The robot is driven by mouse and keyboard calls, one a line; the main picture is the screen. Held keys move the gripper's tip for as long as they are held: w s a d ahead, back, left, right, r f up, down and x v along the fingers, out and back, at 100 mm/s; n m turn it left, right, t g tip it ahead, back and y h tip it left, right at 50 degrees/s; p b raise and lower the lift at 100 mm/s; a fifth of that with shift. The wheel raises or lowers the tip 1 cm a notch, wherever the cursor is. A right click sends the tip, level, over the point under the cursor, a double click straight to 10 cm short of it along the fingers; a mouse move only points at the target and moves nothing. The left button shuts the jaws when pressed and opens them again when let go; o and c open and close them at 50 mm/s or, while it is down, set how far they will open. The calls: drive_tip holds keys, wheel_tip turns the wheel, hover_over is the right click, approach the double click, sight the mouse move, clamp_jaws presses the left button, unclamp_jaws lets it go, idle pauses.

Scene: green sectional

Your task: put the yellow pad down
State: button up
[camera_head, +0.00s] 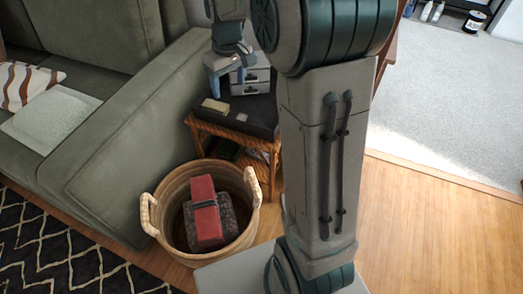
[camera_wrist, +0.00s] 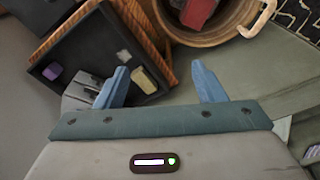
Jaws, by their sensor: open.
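The yellow pad (camera_head: 215,106) lies flat on the dark top of a small wicker side table (camera_head: 232,121), near its left corner. In the wrist view the pad (camera_wrist: 144,80) rests on the same dark top (camera_wrist: 75,62), just beside the tip of the left finger. My gripper (camera_head: 228,68) is above the table, its blue fingers spread. In the wrist view my gripper (camera_wrist: 159,70) is open, with nothing held between the fingers. The pad appears apart from the fingers.
A small grey drawer unit (camera_head: 250,82) stands on the table behind the pad. A small purple object (camera_wrist: 51,75) is also on the top. A wicker basket (camera_head: 172,190) holding red and dark items stands in front. A green sofa (camera_head: 130,130) is at left.

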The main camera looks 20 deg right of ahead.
drive_tip(key=s+f+m, duration=0.2)
drive_tip(key=s+m, duration=0.1)
drive_tip(key=s, duration=2)
drive_tip(key=shift+a+f+m, duration=0.15)
drive_tip(key=shift+m, duration=0.15)
drive_tip(key=shift+o, duration=0.3)
drive_tip(key=shift+w, duration=0.1)
